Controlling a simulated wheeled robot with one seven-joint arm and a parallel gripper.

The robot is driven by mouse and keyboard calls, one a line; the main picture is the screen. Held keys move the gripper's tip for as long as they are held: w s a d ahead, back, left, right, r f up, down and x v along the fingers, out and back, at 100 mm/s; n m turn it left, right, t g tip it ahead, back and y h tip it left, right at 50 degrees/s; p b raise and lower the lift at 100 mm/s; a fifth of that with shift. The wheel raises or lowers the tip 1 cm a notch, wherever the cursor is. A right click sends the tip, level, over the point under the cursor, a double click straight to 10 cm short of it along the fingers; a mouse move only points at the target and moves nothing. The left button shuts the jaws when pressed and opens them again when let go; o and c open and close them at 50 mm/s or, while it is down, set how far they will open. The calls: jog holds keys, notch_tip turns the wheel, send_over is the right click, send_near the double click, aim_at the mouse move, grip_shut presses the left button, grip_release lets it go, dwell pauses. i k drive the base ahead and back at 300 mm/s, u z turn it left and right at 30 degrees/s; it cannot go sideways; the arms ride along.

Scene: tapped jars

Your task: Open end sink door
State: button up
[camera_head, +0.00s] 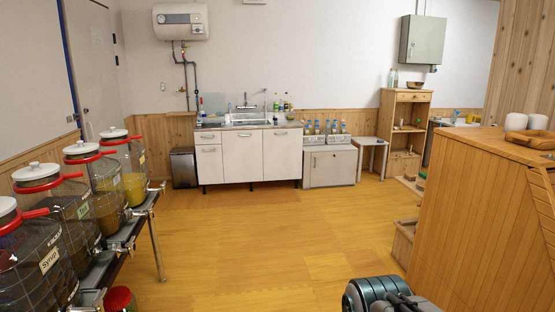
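The sink unit (248,126) stands against the far wall, well away from me, with a metal top and a tap. Its white front has a small drawer-like panel (208,138) at upper left and a door (210,165) below it. A middle door (243,156) and a right end door (282,154) stand beside them. A dark rounded part, probably of my own arm, shows at the bottom right. My gripper's fingers are not in view.
A table of tapped jars (133,170) runs along the left. A wooden counter (470,215) blocks the right. A dark bin (184,167) and a low cabinet (329,167) flank the sink unit. The yellow floor (250,240) between is clear.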

aim_at(283, 148)
jog(key=z, duration=0.05)
jog(key=i, duration=4.9)
jog(key=z, duration=0.3)
jog(key=i, duration=3.4)
jog(key=z, duration=0.05)
